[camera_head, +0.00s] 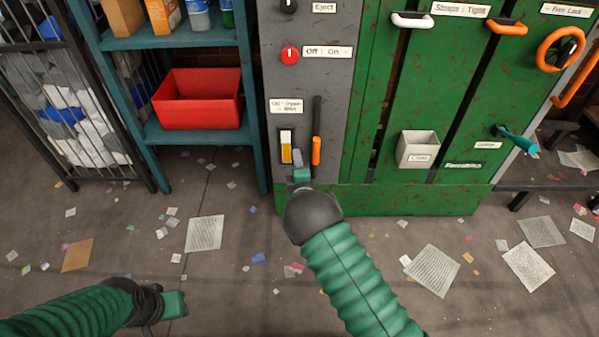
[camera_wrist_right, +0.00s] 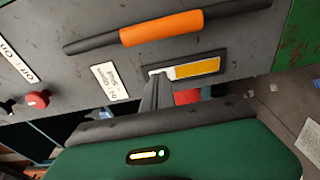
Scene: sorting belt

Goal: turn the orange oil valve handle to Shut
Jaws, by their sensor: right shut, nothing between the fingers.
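The oil valve handle (camera_head: 316,151) is a dark, upright bar with an orange grip on its lower part, on the grey panel. In the right wrist view the orange grip (camera_wrist_right: 161,27) crosses the top, with dark bar on both sides. Its Open/Shut label (camera_head: 287,106) is up and left of the grip; the small print is hard to read. My right gripper (camera_head: 297,157) is shut and empty, just left of the grip and apart from it; its fingers (camera_wrist_right: 157,92) show below the handle in the wrist view. My left gripper (camera_head: 176,303) is low at left, away from the panel; its fingers are unclear.
A yellow-and-white gauge (camera_head: 286,147) sits left of the handle. A red knob (camera_head: 290,55) is higher on the panel. The green cabinet (camera_head: 370,203) with a grey bin (camera_head: 417,150) stands right. A shelf with a red bin (camera_head: 200,99) stands left. Papers litter the floor.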

